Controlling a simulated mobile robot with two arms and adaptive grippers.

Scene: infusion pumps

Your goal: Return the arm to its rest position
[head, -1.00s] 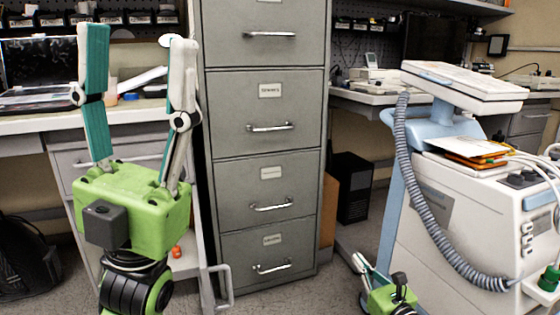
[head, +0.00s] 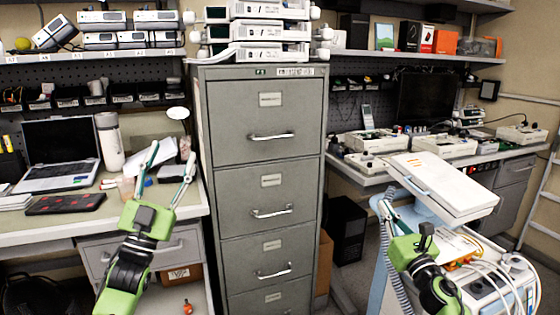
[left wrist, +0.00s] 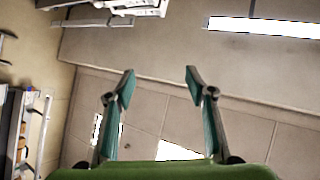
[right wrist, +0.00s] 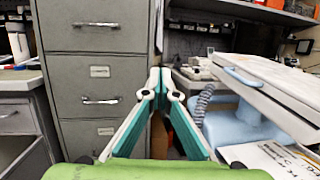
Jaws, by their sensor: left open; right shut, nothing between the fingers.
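My left gripper (head: 171,158) is at the left in the head view, in front of the left bench. Its two fingers are spread and nothing is between them. In the left wrist view its fingers (left wrist: 160,80) stand apart and point toward the ceiling. My right gripper (head: 390,205) is at the lower right, in front of the white and blue cart. In the right wrist view its fingertips (right wrist: 160,75) meet and hold nothing. They point toward the grey filing cabinet and the gap beside it.
The grey filing cabinet (head: 262,170) stands between the arms, with several pumps (head: 270,32) stacked on top. The white cart's lid (head: 445,183) is close to my right gripper. The left bench holds a laptop (head: 62,150) and a white bottle (head: 110,140). Shelves run along the wall.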

